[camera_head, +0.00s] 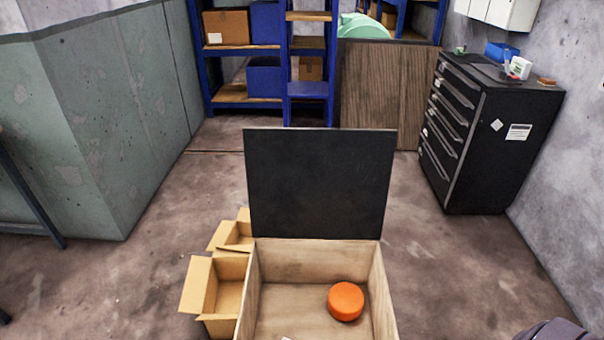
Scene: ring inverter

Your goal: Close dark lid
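The dark lid (319,184) stands open, raised upright along the far edge of a wooden box (312,260). The box is open at the top, and its near side runs out of the bottom of the picture. An orange round thing (346,301) lies inside the box on its floor. A small pale edge shows at the bottom of the box, too little to tell what it is. Nothing touches the lid.
Two open cardboard boxes (216,287) stand against the box's left side. A black drawer cabinet (485,133) stands at the right wall. Blue shelves (285,60) and a wooden panel (385,95) are at the back.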

